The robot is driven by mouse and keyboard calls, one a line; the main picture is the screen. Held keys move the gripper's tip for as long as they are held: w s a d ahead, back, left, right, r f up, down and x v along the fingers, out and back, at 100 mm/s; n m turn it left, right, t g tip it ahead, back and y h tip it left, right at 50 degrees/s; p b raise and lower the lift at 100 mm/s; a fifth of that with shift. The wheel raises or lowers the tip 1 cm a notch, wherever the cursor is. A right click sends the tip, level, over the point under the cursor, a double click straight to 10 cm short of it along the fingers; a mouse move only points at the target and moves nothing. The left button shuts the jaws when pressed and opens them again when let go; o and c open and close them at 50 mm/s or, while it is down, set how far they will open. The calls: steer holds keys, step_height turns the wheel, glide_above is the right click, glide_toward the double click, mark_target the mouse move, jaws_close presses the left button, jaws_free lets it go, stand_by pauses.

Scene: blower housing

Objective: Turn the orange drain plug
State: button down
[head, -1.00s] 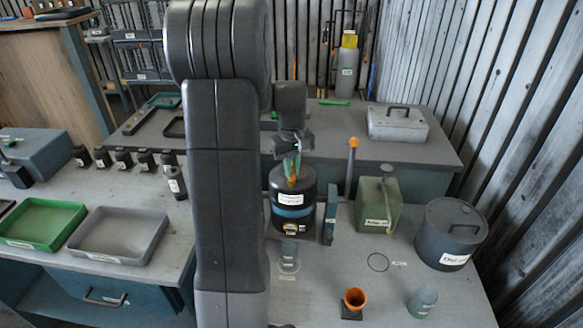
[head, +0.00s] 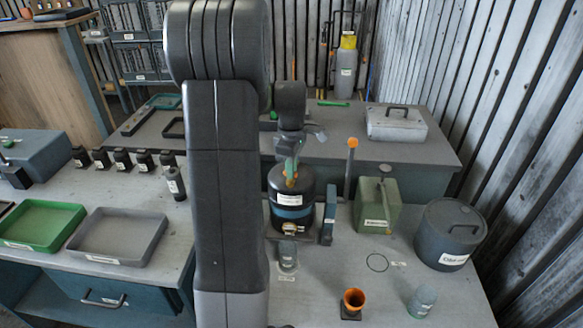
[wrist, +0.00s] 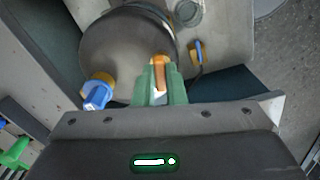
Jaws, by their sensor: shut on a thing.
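The orange drain plug (wrist: 160,72) stands up from the top of a dark round housing (wrist: 115,50) in the wrist view. My gripper (wrist: 160,76) has its green fingers shut on the plug, one on each side, hiding part of it. In the head view the housing (head: 280,207) is a black cylinder with a blue band and a white label. My gripper (head: 291,172) is above it, and a bit of the orange plug (head: 290,183) shows at the fingertips.
A blue-and-yellow fitting (wrist: 97,92) is left of the plug, and another (wrist: 198,50) is to the right. A blue upright block (head: 329,213), an orange-tipped post (head: 350,168) and a green can (head: 376,208) stand right of the housing. An orange cup (head: 354,299) is in front.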

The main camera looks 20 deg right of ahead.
steer(key=shift+w+r+n, duration=0.1)
steer(key=shift+n, duration=0.3)
steer(key=c, duration=1.5)
jaws_free()
step_height(320, 180, up, 14)
steer(key=shift+f+b, duration=0.15)
steer(key=shift+b, duration=0.5)
steer(key=shift+f, duration=0.1)
step_height(320, 180, down, 14)
steer(key=shift+r+p, duration=0.15)
steer(key=shift+p, duration=0.5)
steer(key=shift+r, duration=0.1)
